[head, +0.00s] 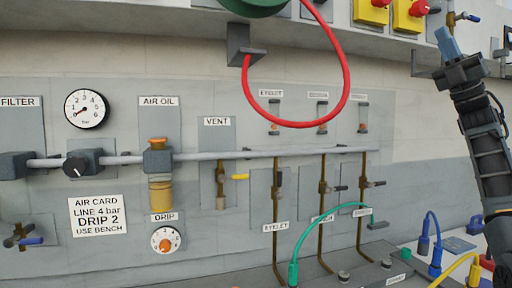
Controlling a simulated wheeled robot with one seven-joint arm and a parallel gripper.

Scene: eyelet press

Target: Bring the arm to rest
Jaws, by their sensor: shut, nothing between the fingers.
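My gripper (446,40) is at the upper right, at the end of my dark arm, pointing up and a little left. Its blue fingers look closed together, with nothing seen between them. It is in front of the pale wall, just below the shelf edge that carries the yellow boxes. A grey bracket on the wall is close to it, and I cannot tell the gap in depth.
A red hose (347,80) loops down left of my gripper. A pipe (240,155) with valves crosses the wall panel. Below are a green hose (309,229), a blue hose (435,238) and a yellow hose (460,265). A yellow box (372,12) is above. The wall between red hose and arm is clear.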

